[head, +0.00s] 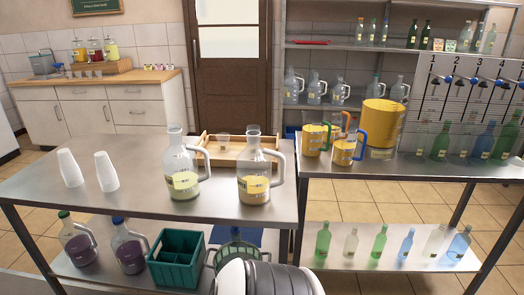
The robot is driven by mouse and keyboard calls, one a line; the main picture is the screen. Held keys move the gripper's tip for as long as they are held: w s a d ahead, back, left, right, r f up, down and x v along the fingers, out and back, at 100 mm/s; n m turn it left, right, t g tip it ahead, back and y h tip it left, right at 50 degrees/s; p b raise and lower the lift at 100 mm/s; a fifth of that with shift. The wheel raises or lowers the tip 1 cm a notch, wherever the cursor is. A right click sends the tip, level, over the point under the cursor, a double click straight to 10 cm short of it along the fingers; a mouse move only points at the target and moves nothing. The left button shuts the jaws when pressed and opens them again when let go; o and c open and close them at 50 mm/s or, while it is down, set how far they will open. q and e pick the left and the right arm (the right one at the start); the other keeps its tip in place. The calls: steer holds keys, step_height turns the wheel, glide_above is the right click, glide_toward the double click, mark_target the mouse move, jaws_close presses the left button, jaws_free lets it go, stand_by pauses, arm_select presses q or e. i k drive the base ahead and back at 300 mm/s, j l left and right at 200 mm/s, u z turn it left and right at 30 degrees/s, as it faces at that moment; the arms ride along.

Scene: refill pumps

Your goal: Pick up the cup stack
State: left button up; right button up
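Two white cup stacks stand on the left part of the near steel table (140,203). One cup stack (69,168) is farther left, and the other cup stack (106,171) is just right of it, with a small gap between them. Both look upside down, narrow end up, and lean slightly in the picture. Neither of my grippers is in view.
Right of the stacks stand two handled jugs, one with pale green liquid (184,187) and one with yellow (254,190). A wooden tray (212,158) lies behind them. Yellow measuring jugs (314,140) stand on the right table. Bare steel surrounds the stacks.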

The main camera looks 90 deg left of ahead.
mark_target(106, 175)
steer(key=u, duration=9.35)
steer(key=k+j, duration=0.15)
steer(key=k, duration=0.2)
steer(key=k+j, duration=0.2)
steer(key=k, duration=0.15)
steer(key=k+z, duration=0.2)
steer(key=z, duration=0.25)
steer(key=k+z, duration=0.25)
steer(key=z, duration=0.15)
steer(key=k+z, duration=0.2)
steer(key=z, duration=0.25)
